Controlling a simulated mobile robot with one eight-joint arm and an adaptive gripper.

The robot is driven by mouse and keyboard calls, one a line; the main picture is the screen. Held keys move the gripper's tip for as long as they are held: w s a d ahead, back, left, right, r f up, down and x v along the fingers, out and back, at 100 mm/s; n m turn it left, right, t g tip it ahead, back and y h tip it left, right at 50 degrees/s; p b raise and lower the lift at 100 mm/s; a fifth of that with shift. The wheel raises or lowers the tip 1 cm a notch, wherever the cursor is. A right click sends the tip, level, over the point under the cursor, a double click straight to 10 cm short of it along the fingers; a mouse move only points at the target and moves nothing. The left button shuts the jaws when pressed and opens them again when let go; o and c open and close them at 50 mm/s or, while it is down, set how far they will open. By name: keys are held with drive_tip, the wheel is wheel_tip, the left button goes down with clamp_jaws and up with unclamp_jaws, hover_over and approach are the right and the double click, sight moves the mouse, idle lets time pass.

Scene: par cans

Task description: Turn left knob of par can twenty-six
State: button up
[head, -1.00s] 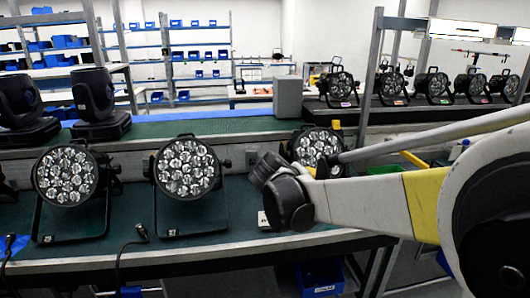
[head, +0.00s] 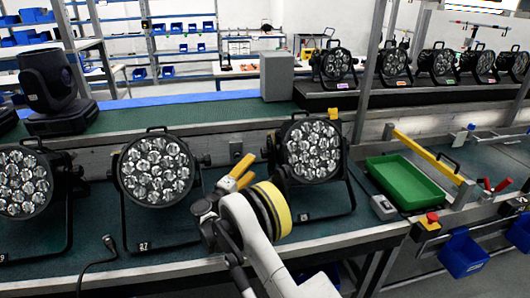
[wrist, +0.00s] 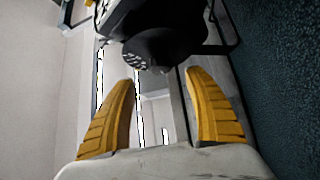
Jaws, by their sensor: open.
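Three black par cans with clear lens clusters stand on the near bench. The middle one (head: 156,170) has a floor label that looks like 27. The right one (head: 313,150) has a label too small to read, so I cannot confirm it is twenty-six. A small dark knob (head: 267,153) shows on its left side. My gripper (head: 247,168) is left of this can, its yellow fingers pointing up toward that side. In the wrist view my gripper (wrist: 160,78) is open and empty, with a black rounded part (wrist: 160,48) just beyond and between the fingertips; contact is not visible.
The left par can (head: 25,182) is cut by the frame edge. A green tray (head: 405,183) and a yellow-handled bar (head: 428,154) lie to the right. A grey box (head: 287,77) and a row of par cans stand behind. A cable (head: 95,262) lies in front.

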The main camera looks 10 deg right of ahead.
sight(262, 156)
drive_tip(key=b+x, duration=0.3)
drive_tip(key=x, duration=0.6)
drive_tip(key=shift+s+d+f, duration=0.1)
drive_tip(key=shift+s, duration=0.05)
drive_tip(key=shift+w+d, duration=0.25)
drive_tip(key=c, duration=1.2)
